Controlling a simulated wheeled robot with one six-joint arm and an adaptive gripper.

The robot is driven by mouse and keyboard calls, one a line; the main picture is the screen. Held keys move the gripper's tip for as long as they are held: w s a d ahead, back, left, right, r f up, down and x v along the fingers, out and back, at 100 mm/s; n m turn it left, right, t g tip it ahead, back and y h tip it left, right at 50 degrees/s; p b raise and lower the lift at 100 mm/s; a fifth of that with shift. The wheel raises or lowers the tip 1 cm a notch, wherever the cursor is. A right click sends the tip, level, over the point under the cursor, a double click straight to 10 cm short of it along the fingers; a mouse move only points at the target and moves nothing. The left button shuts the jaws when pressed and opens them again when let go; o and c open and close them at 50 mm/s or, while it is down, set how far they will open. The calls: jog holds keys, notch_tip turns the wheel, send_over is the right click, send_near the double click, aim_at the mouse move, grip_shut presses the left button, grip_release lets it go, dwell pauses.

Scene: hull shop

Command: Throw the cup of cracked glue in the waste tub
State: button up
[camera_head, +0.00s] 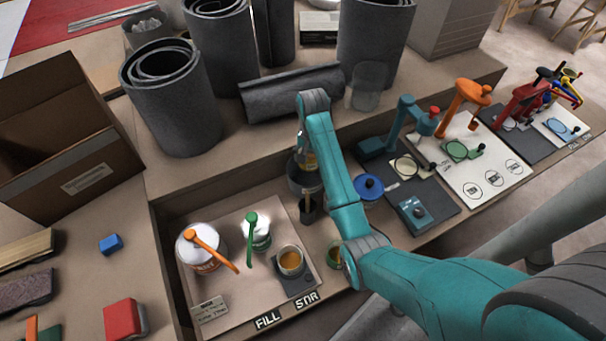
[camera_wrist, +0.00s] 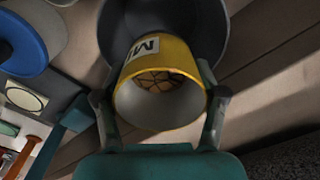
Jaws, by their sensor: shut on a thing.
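My gripper (camera_wrist: 158,92) is shut on a yellow cup (camera_wrist: 175,52), with one finger on each side of it. The cup has a white label with partly visible letters, and cracked brown glue (camera_wrist: 158,80) lies inside. In the head view, my gripper (camera_head: 306,150) and a small yellow part of the cup (camera_head: 311,161) show beside my arm, above a dark round tub (camera_head: 298,181). The tub also shows behind the cup in the wrist view (camera_wrist: 222,28). My arm hides part of it, and I see no label that marks it as waste.
A glue cup (camera_head: 290,261) stands on the board near white pots with an orange (camera_head: 200,262) and a green handle (camera_head: 261,238). A blue-lidded pot (camera_head: 368,187) is right of my arm. Grey rolls (camera_head: 165,95) and a clear jar (camera_head: 368,87) stand behind.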

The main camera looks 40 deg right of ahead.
jog(key=shift+f, duration=0.3)
jog(key=o, duration=1.2)
jog(key=shift+o, duration=0.2)
